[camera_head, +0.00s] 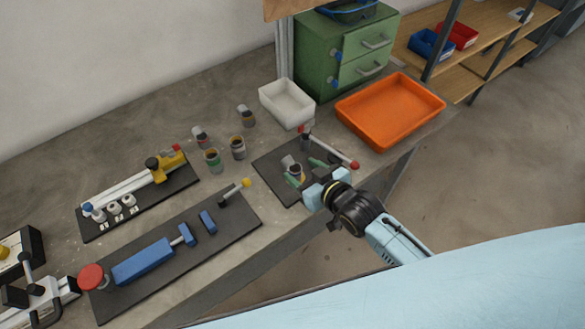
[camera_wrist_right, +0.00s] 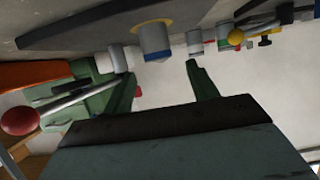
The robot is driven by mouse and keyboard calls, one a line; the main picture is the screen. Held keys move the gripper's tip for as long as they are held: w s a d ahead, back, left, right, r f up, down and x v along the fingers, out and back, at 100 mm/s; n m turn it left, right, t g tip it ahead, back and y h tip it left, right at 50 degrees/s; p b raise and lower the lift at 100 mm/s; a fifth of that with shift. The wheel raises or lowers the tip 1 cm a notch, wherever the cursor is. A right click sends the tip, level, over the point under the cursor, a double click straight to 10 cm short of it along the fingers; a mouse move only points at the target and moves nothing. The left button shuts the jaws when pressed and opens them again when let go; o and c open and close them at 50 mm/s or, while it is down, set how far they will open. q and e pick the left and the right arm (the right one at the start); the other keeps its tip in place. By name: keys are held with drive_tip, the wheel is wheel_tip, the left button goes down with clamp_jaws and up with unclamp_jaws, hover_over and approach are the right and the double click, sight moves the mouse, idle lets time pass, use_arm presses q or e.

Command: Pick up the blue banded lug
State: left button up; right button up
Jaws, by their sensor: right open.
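In the right wrist view a lug with a blue band (camera_wrist_right: 155,42) and a yellowish ring stands just beyond my fingertips, between them in the picture. In the head view a lug (camera_head: 296,173) stands on the small dark plate (camera_head: 268,168) by my fingers; it seems to be the same one, but its band colour is not clear there. My right gripper (camera_head: 303,172) is open, its green fingers low over this plate on either side of the lug. It also shows in the wrist view (camera_wrist_right: 160,72) with nothing between its fingers. My left gripper is not in view.
Other lugs stand on the bench, one with a green band (camera_head: 213,160). A red-knobbed lever (camera_head: 335,152) rises close to my right gripper. A white bin (camera_head: 287,103) and an orange tray (camera_head: 390,108) stand behind it. Fixtures with blue blocks (camera_head: 143,262) lie left.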

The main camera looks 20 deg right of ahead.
sight(295, 168)
drive_tip(key=x, duration=0.4)
drive_tip(key=shift+w+f+b, duration=0.15)
drive_tip(key=shift+f+b, duration=0.15)
drive_tip(key=shift+f, duration=0.25)
drive_tip(key=shift+c, duration=0.5)
drive_tip(key=c, duration=1)
